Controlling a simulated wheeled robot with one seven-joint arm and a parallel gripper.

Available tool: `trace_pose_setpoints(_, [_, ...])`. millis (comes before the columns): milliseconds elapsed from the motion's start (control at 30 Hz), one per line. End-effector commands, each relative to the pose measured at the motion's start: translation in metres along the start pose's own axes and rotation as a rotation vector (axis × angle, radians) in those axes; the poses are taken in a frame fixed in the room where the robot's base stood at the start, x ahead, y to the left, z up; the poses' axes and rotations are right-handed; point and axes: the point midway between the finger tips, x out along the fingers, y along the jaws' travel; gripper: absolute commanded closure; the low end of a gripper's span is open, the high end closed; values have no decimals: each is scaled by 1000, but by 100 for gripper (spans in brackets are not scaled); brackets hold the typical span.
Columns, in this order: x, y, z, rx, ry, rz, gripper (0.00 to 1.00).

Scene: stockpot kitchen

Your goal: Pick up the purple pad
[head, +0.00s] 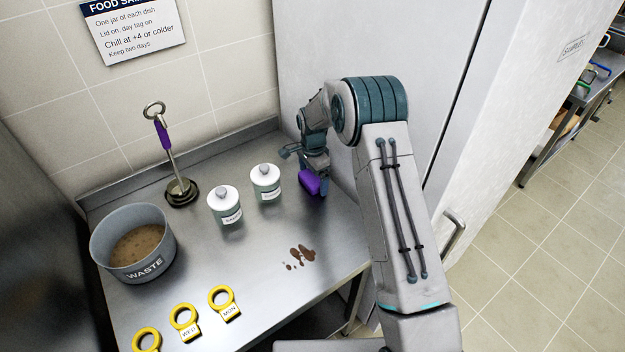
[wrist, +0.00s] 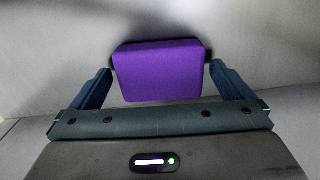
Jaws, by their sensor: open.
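The purple pad (head: 310,182) lies on the steel counter near its back right side, by the white cabinet. My gripper (head: 303,160) is right above and beside the pad in the head view, and my arm hides part of that area. In the wrist view the purple pad (wrist: 160,70) sits between the two blue fingers of my gripper (wrist: 162,82). The fingers are spread, with a narrow gap on each side of the pad. Whether the pad's lower edge touches the palm bar cannot be told.
Two lidded white jars (head: 225,206) (head: 265,183) stand left of the pad. A brown spill (head: 300,256) lies in front of it. A waste pot (head: 134,260), a purple-handled tool (head: 168,150) and yellow tags (head: 224,302) are farther left. The white cabinet (head: 330,50) rises close behind.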

Motion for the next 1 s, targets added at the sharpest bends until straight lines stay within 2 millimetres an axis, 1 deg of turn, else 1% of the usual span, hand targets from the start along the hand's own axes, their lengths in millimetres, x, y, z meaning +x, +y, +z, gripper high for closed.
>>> trace_pose_setpoints(33, [0,0,0,0,0,0,8])
trace_pose_setpoints(133, [0,0,0,0,0,0,36])
trace_pose_setpoints(167, [0,0,0,0,0,0,40])
trace_pose_setpoints(433, [-1,0,0,0,0,0,41])
trace_pose_setpoints(567, [-10,-1,0,0,1,-3,41])
trace_pose_setpoints(667, [-25,-1,0,0,2,-4,41])
trace_pose_setpoints(900, [-73,-1,0,1,1,-5,41])
trace_pose_setpoints(1000, [-87,0,0,0,1,-2,41])
